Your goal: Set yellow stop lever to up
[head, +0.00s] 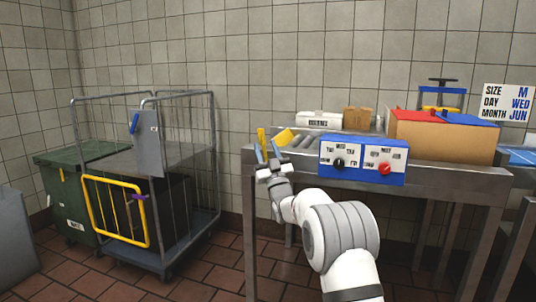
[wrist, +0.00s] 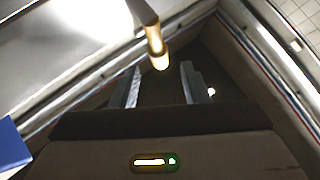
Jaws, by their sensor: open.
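Two yellow pieces stand at the left end of the metal table: a narrow upright one (head: 261,138) and a wider tilted one (head: 284,136). I cannot tell for sure which is the stop lever. My gripper (head: 266,153) is open just in front of the narrow piece, near the table's left corner. In the wrist view a yellowish rod with a rounded end (wrist: 157,45) points toward the gap between my open fingers (wrist: 160,82). It appears beyond the fingertips, with no contact visible. The fingers look empty.
A blue control box (head: 362,160) with a black and a red knob sits at the table's front edge (head: 440,180). Rollers (head: 303,142) lie behind it. A cardboard box (head: 440,140) stands to the right. A wire cage trolley (head: 180,175) stands on the left, with floor between.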

